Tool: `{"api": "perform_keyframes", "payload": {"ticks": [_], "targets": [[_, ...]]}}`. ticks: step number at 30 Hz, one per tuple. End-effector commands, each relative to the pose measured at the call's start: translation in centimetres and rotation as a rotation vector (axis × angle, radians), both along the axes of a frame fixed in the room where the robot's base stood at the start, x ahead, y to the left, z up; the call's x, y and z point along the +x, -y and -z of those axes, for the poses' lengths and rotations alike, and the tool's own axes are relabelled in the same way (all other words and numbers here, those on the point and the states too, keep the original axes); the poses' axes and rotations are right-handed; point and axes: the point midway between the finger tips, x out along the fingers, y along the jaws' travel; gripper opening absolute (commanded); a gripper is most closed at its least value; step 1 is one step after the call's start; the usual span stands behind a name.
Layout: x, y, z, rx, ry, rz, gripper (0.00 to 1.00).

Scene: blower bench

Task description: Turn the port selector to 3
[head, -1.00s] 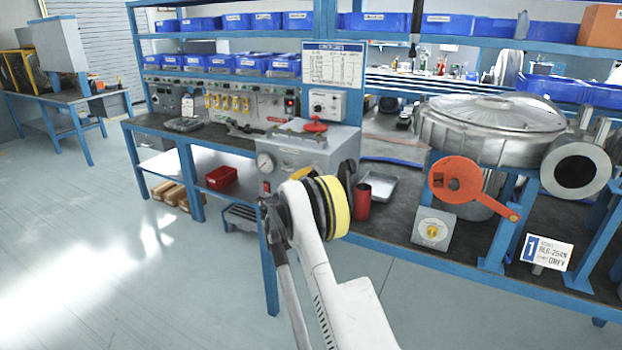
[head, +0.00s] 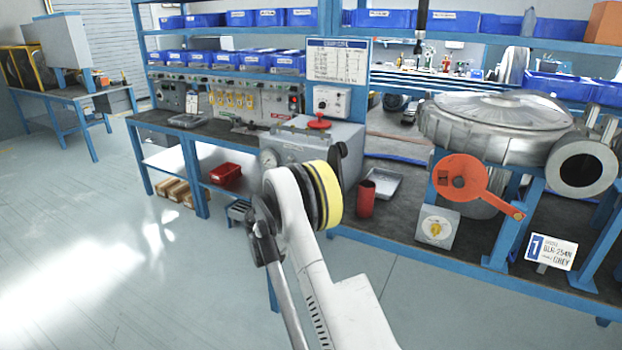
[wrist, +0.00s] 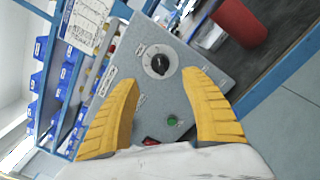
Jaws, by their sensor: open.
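A grey box (head: 345,135) stands on the bench, partly hidden by my arm in the head view. In the wrist view, the face of a grey box (wrist: 158,105) carries a black rotary knob (wrist: 158,66) on a round pale dial. The dial marks and labels are too small to read, so I cannot tell its setting. My gripper (wrist: 160,79) is open, its yellow fingers apart on either side of the panel's middle. The knob lies ahead, between and just beyond the fingertips, with nothing gripped. In the head view my arm hides the fingers.
A green button (wrist: 172,120) and a red switch (wrist: 150,141) are on the same panel. A red cylinder (head: 366,198) and a metal tray (head: 384,183) stand right of the box. A small box with a yellow knob (head: 435,229) and an orange lever (head: 462,182) are farther right.

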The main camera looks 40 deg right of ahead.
Motion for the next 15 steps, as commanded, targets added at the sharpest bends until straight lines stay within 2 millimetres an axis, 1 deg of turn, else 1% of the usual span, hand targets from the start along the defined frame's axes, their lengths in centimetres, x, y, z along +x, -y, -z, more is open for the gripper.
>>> {"api": "perform_keyframes", "payload": {"ticks": [1, 3, 6, 9, 15], "targets": [[-0.4, -1.0, 0.0, -0.001, 0.000, -0.001, 0.55], [-0.8, -2.0, 0.0, 0.000, 0.000, -0.001, 0.55], [-1.3, -3.0, 0.0, 0.000, 0.000, 0.000, 0.55], [-1.5, -3.5, 0.0, 0.000, 0.000, 0.000, 0.55], [-1.5, -3.5, 0.0, 0.000, 0.000, 0.000, 0.55]]}}
